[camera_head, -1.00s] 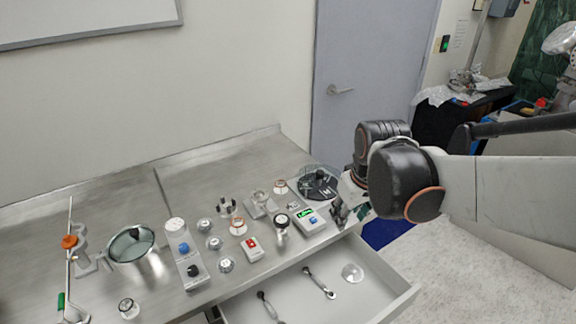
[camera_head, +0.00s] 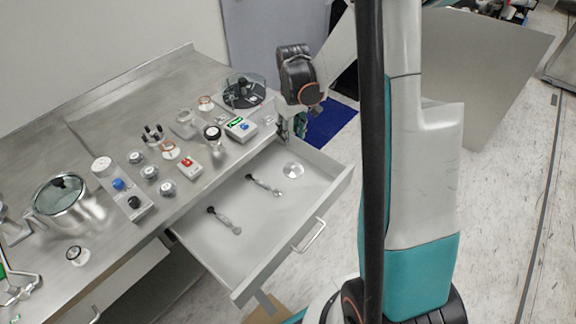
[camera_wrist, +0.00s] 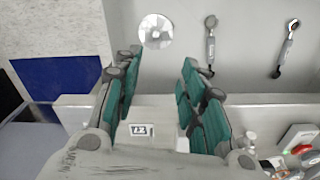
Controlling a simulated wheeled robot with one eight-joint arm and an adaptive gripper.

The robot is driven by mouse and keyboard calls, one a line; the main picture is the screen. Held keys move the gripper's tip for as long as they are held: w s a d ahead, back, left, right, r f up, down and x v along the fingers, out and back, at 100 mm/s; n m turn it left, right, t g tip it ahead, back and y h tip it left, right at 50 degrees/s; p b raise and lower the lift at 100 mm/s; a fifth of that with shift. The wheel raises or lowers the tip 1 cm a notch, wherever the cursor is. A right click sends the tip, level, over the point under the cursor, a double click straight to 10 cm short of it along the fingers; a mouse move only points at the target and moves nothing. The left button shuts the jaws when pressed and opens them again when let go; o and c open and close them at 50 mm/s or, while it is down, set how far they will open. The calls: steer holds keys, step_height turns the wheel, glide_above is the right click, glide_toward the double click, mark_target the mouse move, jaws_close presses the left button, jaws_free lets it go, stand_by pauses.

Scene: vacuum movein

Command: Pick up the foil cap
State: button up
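A round, shiny silver disc that looks like the foil cap (camera_head: 293,170) lies flat in the open drawer, near its right end. It also shows in the wrist view (camera_wrist: 155,31), just beyond my fingertips. My gripper (camera_head: 295,130) is at the right end of the bench, above the drawer's back right corner. In the wrist view my gripper (camera_wrist: 160,60) is open, with its two teal-padded fingers apart and nothing between them. The cap is apart from the fingers.
Two wrench-like tools (camera_head: 264,185) (camera_head: 224,220) lie left of the cap in the drawer (camera_head: 205,257). The bench holds a green-display device (camera_head: 240,128), a round dark-based apparatus (camera_head: 243,92), a lidded pot (camera_head: 62,202) and several small items. A blue mat (camera_head: 330,122) lies on the floor.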

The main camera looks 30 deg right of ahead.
step_height(320, 180, down, 2)
steer(key=b, duration=0.3)
glide_above(293, 166)
step_height(293, 166, down, 9)
steer(key=shift+s+f, duration=0.1)
steer(key=shift+s, duration=0.05)
steer(key=shift+f+b, duration=1.45)
steer(key=shift+f, duration=1.15)
steer(key=c, duration=0.9)
